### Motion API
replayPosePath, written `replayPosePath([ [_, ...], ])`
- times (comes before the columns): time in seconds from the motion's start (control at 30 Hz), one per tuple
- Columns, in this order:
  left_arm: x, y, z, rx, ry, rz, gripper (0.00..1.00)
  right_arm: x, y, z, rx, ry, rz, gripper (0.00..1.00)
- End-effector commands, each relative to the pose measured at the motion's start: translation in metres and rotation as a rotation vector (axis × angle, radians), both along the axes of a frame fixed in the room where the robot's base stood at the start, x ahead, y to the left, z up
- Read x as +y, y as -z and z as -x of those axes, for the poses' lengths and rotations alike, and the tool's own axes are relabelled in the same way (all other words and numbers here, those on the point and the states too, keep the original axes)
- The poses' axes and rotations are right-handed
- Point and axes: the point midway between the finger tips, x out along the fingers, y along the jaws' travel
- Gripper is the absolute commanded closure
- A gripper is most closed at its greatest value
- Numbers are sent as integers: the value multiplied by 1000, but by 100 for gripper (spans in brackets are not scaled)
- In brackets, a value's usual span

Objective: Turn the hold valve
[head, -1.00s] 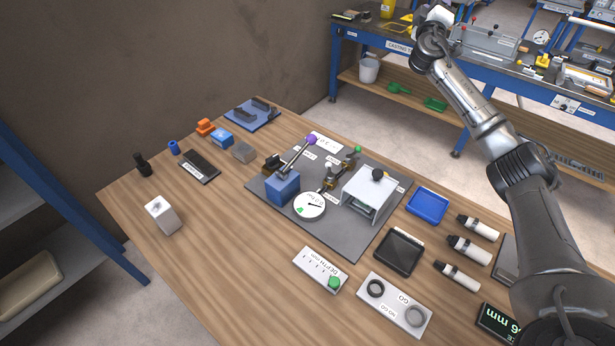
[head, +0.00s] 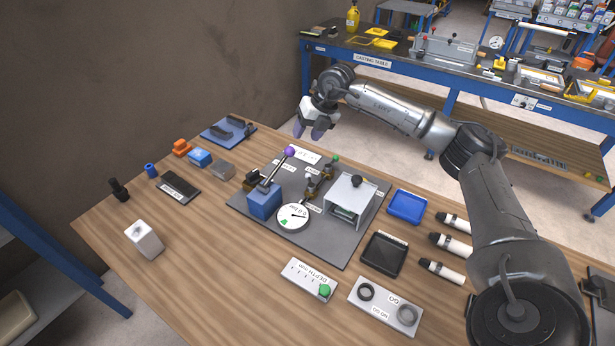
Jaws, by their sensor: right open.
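The dark grey base plate (head: 345,248) holds a blue block with a purple-knobbed lever (head: 289,152), a round dial gauge (head: 293,217) and a white housing (head: 350,197). Between them stand brass valve fittings (head: 313,186), one by a green knob (head: 335,158). The small labels there are too small to read, so I cannot tell which fitting is the hold valve. My right gripper (head: 312,133) is open and empty, fingers pointing down, beyond the plate's back edge and apart from the fittings. My left gripper is out of view.
A blue tray (head: 407,206), a black tray (head: 384,255), several white bottles and a GO gauge board (head: 385,305) lie right and front.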

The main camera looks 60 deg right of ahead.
Motion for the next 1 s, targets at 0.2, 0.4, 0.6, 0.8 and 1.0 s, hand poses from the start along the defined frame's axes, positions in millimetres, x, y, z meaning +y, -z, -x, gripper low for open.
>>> replayPosePath([
  [0.2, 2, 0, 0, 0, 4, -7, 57, -4, 11, 34, 229, 43, 14, 53],
  [0.4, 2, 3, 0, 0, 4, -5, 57, -3, 20, 40, 279, 87, 3, 53],
  [0.6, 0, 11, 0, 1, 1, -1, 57, 1, 51, 35, 280, 90, 2, 53],
  [0.8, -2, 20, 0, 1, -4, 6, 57, 6, 89, 30, 278, 90, 2, 53],
  [1.0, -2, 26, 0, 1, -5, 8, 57, 10, 119, 25, 276, 90, 1, 53],
])
